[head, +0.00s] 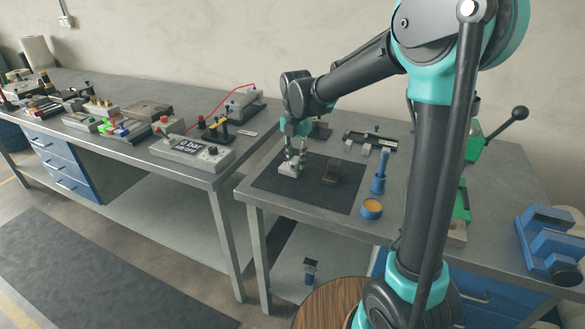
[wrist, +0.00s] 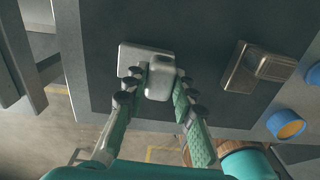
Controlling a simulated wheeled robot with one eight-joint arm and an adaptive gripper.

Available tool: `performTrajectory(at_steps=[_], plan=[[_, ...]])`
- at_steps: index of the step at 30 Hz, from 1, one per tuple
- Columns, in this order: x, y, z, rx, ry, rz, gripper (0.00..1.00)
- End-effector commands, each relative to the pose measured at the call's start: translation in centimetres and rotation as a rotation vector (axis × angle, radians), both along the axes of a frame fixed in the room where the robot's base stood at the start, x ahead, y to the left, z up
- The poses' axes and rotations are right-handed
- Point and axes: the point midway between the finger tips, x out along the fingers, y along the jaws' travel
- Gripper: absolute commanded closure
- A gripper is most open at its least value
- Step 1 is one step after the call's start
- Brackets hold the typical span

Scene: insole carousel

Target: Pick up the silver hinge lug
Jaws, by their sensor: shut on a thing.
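The silver hinge lug (wrist: 133,54) is a light metal piece with a flat plate and a raised rounded block. It lies at the left part of the dark mat (head: 318,199); in the head view the lug (head: 289,170) shows just under my gripper (head: 295,156). In the wrist view my gripper (wrist: 160,92) has its fingers on both sides of the raised block, shut on it. The flat plate sticks out to the left beyond the fingers. I cannot tell whether the lug touches the mat or is slightly above it.
A darker brown metal piece (wrist: 243,72) lies on the mat to the right. A blue round container with orange contents (head: 371,208) and a blue upright tool (head: 379,173) stand beyond it. A caliper-like tool (head: 370,140) lies behind. The mat's front is clear.

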Motion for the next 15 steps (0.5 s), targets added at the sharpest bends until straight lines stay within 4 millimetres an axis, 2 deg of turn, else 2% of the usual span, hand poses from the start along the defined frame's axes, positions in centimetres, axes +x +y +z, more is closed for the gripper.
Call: performTrajectory(at_steps=[3, 15], plan=[[0.0, 0.0, 0.01, 0.0, 0.0, 0.0, 1.0], [0.01, 0.01, 0.44, 0.0, 0.0, 0.0, 1.0]])
